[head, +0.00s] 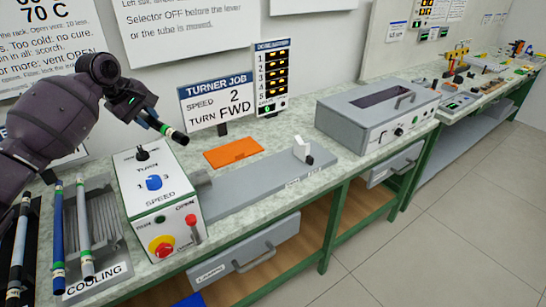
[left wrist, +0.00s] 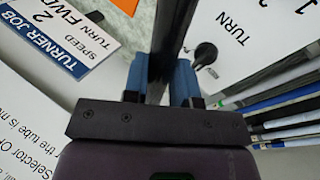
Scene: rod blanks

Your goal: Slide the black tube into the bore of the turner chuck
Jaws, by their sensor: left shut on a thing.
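My left gripper (head: 143,112) is shut on the black tube (head: 176,134), which has pale and green bands near its end. It holds the tube in the air above the turner's white control box (head: 140,180), tilted down to the right. In the left wrist view the black tube (left wrist: 172,40) runs between the two blue fingers (left wrist: 160,82). The turner chuck is mostly hidden behind the control box; a grey part (head: 200,180) shows at the box's right side. I cannot see its bore. The tube is apart from the turner. My right gripper is not in view.
A cooling rack (head: 95,235) with several tubes stands at the left front. An orange mat (head: 233,153), a job sign (head: 216,99) and a grey oven-like box (head: 375,112) stand behind or right.

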